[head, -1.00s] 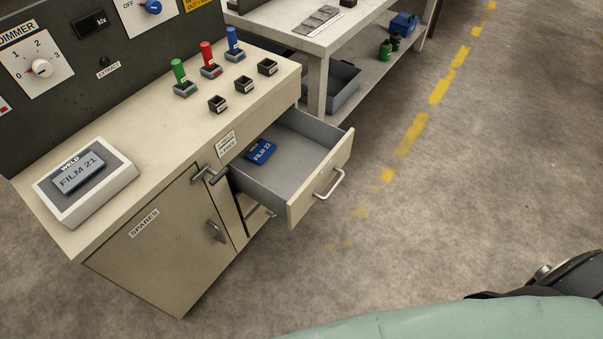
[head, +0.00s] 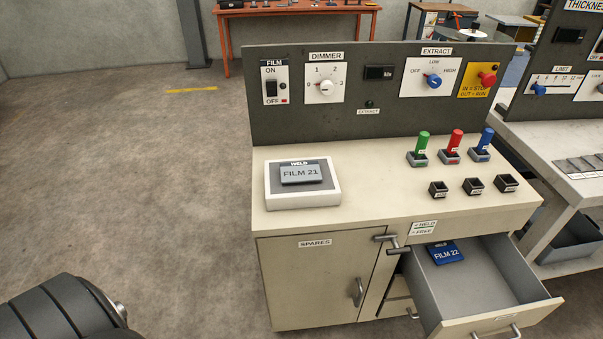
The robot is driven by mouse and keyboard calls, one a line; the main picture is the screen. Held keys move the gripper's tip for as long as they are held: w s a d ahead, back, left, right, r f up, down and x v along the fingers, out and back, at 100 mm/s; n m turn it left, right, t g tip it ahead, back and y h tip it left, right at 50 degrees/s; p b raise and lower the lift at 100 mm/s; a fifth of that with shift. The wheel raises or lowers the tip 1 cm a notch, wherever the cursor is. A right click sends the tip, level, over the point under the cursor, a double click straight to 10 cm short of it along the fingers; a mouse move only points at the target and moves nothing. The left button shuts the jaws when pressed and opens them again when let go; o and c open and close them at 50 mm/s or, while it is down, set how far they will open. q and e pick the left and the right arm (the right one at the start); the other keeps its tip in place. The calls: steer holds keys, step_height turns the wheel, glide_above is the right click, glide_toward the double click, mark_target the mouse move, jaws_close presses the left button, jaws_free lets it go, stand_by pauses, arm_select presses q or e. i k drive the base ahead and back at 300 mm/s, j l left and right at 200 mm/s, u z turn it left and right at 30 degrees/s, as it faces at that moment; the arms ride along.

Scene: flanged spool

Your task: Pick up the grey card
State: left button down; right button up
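The grey card (head: 301,174), marked FILM 21, lies on a white box with a grey top (head: 303,199) labelled WELD. The box stands at the left end of the cream bench top (head: 380,169). A blue card (head: 446,252), marked FILM 22, lies in the open drawer (head: 489,280) under the bench's right part. Neither gripper is in view.
Green, red and blue pegs (head: 456,143) stand in holders at the bench's right, with small black sockets (head: 473,186) in front. A dark control panel (head: 352,110) rises behind. The open drawer juts forward. The floor (head: 130,190) to the left is clear.

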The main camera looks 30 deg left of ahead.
mark_target(305, 171)
steer(key=i+j+z, duration=0.1)
steer(key=j+z, duration=0.15)
steer(key=j, duration=0.65)
steer(key=j+z, duration=0.2)
steer(key=j, duration=0.7)
steer(key=i, duration=0.05)
